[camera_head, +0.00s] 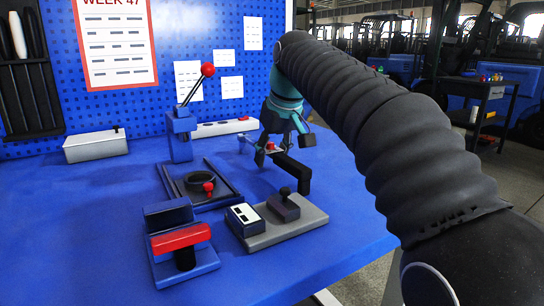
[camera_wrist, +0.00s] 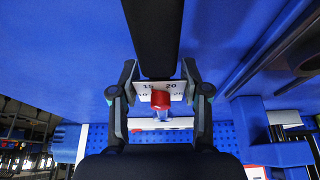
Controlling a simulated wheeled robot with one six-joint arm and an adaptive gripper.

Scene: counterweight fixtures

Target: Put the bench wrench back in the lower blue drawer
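My gripper (camera_head: 275,146) is over the middle of the blue bench, pointing down. In the wrist view its two fingers (camera_wrist: 159,82) are wide apart. Between them, or just beyond, are a white plate with numbers (camera_wrist: 148,87) and a red knob (camera_wrist: 161,100). A black bar (camera_wrist: 155,35) runs away from the plate; it also shows in the head view (camera_head: 291,170), bent down at its near end. It may be the bench wrench, but I cannot tell for sure. I cannot tell whether the fingers touch the plate. I cannot make out a lower blue drawer.
A red-handled blue fixture (camera_head: 180,238) and a grey base with a black knob (camera_head: 287,226) stand in front. A red-ball lever (camera_head: 190,90) and a dark tray with a ring (camera_head: 170,176) are left of my gripper. The bench's front left is clear.

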